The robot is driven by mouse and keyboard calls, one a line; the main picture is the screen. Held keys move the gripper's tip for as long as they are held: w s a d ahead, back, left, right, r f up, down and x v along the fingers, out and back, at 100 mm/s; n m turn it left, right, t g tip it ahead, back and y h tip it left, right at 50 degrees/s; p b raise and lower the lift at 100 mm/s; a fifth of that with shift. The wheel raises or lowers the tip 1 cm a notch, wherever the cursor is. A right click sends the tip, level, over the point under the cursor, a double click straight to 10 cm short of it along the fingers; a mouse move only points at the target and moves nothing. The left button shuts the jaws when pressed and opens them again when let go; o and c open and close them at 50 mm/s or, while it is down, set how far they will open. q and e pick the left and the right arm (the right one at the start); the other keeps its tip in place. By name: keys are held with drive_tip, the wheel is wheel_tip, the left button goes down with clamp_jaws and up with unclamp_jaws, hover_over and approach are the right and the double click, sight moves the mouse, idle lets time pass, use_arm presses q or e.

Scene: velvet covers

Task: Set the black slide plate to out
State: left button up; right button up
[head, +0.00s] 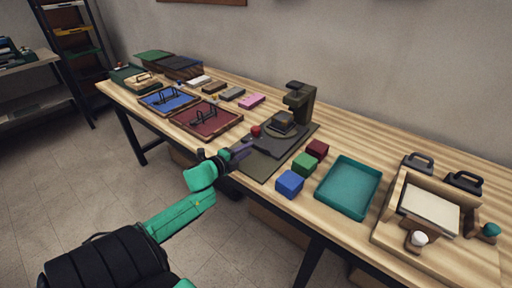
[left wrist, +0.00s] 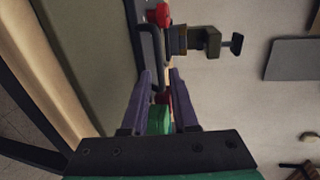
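The black slide plate (head: 274,139) lies at the base of a dark press-like device (head: 300,103) on a dark green mat (head: 251,166). A red knob (head: 255,131) is at the plate's left side. My left gripper (head: 243,150) is just in front of the plate, at the mat. In the left wrist view its purple fingers (left wrist: 161,72) are apart. A dark bar-shaped handle (left wrist: 152,42) lies near the fingertips, with the red knob (left wrist: 158,14) beyond. I cannot tell whether the fingers touch the handle. My right gripper is not in view.
Blue (head: 289,183), green (head: 305,164) and maroon (head: 317,149) cubes stand right of the mat, near my left gripper. A teal tray (head: 347,213) and a wooden stand (head: 388,240) are further right. A maroon tray (head: 226,127) and a blue tray (head: 184,108) lie left.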

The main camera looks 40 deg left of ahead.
sight(255, 145)
use_arm(q)
drive_tip(key=x, duration=0.5)
drive_tip(key=shift+w+f, duration=0.15)
drive_tip(key=shift+w, duration=0.2)
drive_tip(key=shift+a, duration=0.1)
clamp_jaws()
idle(0.9)
